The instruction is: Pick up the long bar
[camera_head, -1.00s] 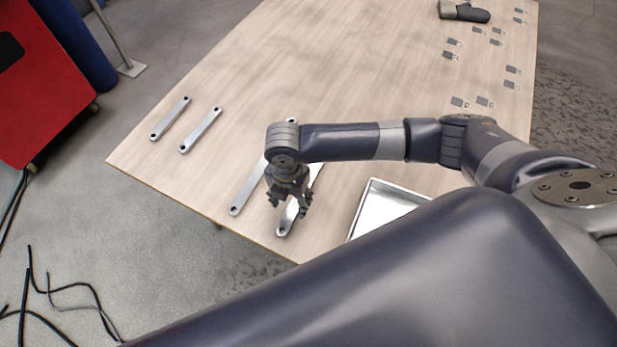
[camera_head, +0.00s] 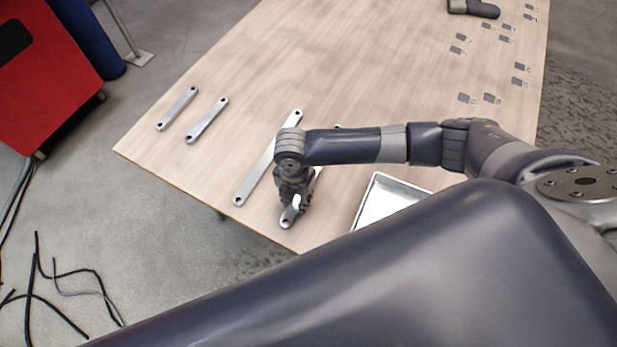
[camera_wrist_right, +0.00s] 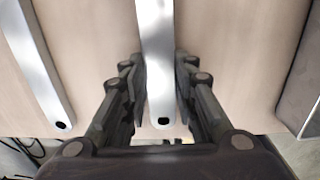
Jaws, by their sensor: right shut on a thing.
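Two long galvanized bars lie near the table's front edge. My right gripper (camera_head: 294,201) is shut on the right-hand long bar (camera_head: 287,220), close to its near end, with the bar at table level. My gripper and arm hide much of that bar's middle. In the right wrist view, this long bar (camera_wrist_right: 156,60) runs between my two fingers (camera_wrist_right: 160,100), its holed end towards me. The other long bar (camera_head: 252,181) lies just to the left, apart from the fingers; it also shows in the right wrist view (camera_wrist_right: 38,62). My left gripper is not in view.
Two shorter bars (camera_head: 177,108) (camera_head: 207,120) lie further left on the table (camera_head: 300,60). A shallow metal tray (camera_head: 372,184) stands right of the held bar. Small grey plates (camera_head: 467,98) and a dark tool (camera_head: 473,8) lie at the far right. The table's middle is clear.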

